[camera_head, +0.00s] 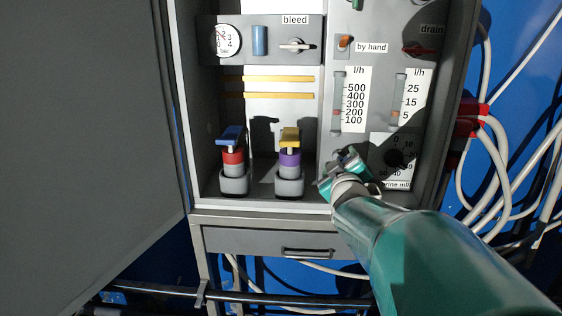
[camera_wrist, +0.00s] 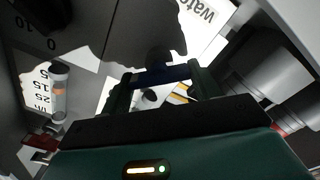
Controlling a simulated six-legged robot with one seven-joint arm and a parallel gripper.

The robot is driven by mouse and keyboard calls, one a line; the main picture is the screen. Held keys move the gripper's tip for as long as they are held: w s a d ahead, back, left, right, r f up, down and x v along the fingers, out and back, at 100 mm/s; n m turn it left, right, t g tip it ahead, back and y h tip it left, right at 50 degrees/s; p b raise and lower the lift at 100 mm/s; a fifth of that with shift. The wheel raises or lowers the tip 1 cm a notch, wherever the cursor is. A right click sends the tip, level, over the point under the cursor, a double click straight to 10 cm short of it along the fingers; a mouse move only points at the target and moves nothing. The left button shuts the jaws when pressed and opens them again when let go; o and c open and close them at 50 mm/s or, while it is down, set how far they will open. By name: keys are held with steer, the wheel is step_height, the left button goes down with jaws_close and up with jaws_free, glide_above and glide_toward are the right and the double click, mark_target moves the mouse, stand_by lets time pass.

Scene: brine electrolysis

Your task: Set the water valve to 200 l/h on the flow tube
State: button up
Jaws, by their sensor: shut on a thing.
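My gripper (camera_head: 345,165) is at the lower part of the panel, below the water flow tube (camera_head: 338,100). It covers the water valve in the head view. In the wrist view my gripper (camera_wrist: 162,82) is shut on a dark blue bar, the water valve handle (camera_wrist: 161,75), with one finger at each end. A "water" label (camera_wrist: 201,11) shows beyond it. The flow tube has an l/h scale (camera_head: 355,100) from 100 to 500. Its small reddish float looks close to the 200 mark; its exact height is hard to read.
A second flow tube (camera_head: 398,97), marked 5 to 25, stands to the right. A black dial (camera_head: 397,157) is right of my gripper. Blue-handled (camera_head: 231,134) and yellow-handled (camera_head: 290,136) valves stand left in the cabinet. A drawer (camera_head: 270,241) is below.

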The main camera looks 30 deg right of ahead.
steer(key=shift+d, duration=0.1)
steer(key=o, duration=1)
steer(key=shift+w+d+f, duration=0.1)
steer(key=shift+f, duration=0.05)
steer(key=shift+s+a, duration=0.25)
